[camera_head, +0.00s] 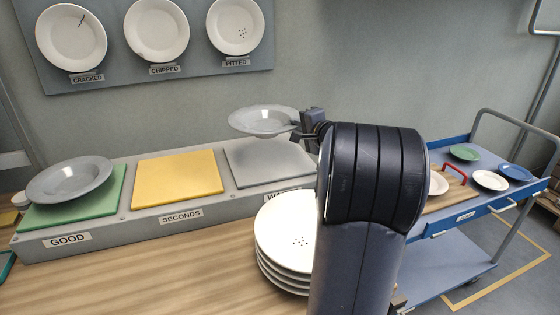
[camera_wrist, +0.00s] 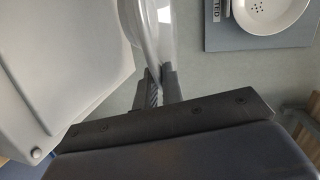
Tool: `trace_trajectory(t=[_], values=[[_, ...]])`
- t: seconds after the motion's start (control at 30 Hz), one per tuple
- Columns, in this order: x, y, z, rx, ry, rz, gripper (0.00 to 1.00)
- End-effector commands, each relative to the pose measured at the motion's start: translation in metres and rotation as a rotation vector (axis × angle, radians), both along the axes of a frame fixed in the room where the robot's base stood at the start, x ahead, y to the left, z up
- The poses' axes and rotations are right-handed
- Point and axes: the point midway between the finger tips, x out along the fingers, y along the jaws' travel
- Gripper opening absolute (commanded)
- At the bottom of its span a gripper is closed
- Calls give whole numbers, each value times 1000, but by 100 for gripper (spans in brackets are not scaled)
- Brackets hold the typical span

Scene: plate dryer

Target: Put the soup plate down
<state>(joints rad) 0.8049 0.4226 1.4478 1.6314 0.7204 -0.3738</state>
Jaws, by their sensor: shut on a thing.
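A grey soup plate (camera_head: 262,121) is held level in the air above the grey pad (camera_head: 262,165) at the right end of the sorting ledge. My gripper (camera_head: 298,124) is shut on the plate's right rim. In the wrist view the plate (camera_wrist: 152,30) shows edge-on between the fingertips of my gripper (camera_wrist: 160,80). The plate is clear of the pad. Another grey soup plate (camera_head: 68,178) rests on the green pad (camera_head: 112,196) marked GOOD.
The yellow SECONDS pad (camera_head: 178,178) is empty. A stack of white plates (camera_head: 285,235) stands on the wooden counter in front of the ledge, partly behind my arm. A blue trolley (camera_head: 470,212) with plates is at the right. Sample plates hang on a wall board (camera_head: 110,70).

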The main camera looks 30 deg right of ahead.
Motion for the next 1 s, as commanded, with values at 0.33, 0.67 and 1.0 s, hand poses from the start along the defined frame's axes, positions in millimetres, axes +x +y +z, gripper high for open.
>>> trace_trajectory(t=[0.33,0.67,1.0], values=[[0,0,-47,2,-2,1,0],[0,0,-81,1,-3,-1,0],[0,0,-84,1,-3,-1,0]])
